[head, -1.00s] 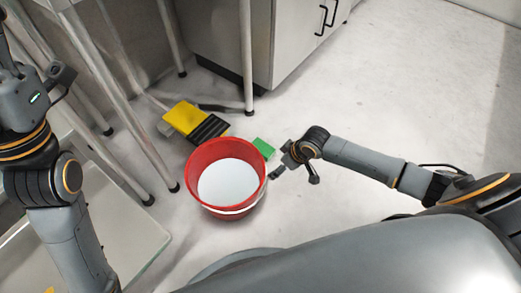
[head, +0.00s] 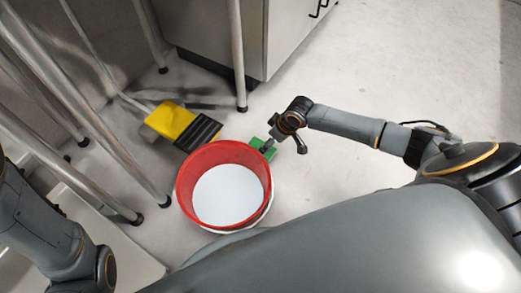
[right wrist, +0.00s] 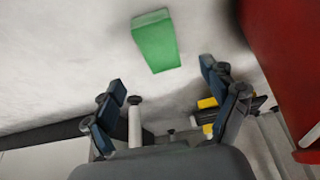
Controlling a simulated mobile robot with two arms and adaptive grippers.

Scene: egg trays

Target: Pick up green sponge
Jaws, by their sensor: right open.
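The green sponge (head: 256,143) lies on the floor just right of the red bucket (head: 183,182) in the head view, partly covered by my right gripper (head: 268,146). In the right wrist view the sponge (right wrist: 156,43) lies ahead of the fingertips, as a whole green block. My right gripper (right wrist: 166,88) is open there, with its two fingers apart and nothing between them. The sponge appears beyond the gap, not touched by the fingers. My left arm shows at the left of the head view, but its gripper is out of frame.
The red bucket, with a pale inside, stands close beside the sponge; its red wall (right wrist: 290,60) fills the right of the wrist view. A yellow and black object (head: 172,121) lies behind it. Metal legs and a cabinet (head: 215,30) stand farther back. Floor at right is clear.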

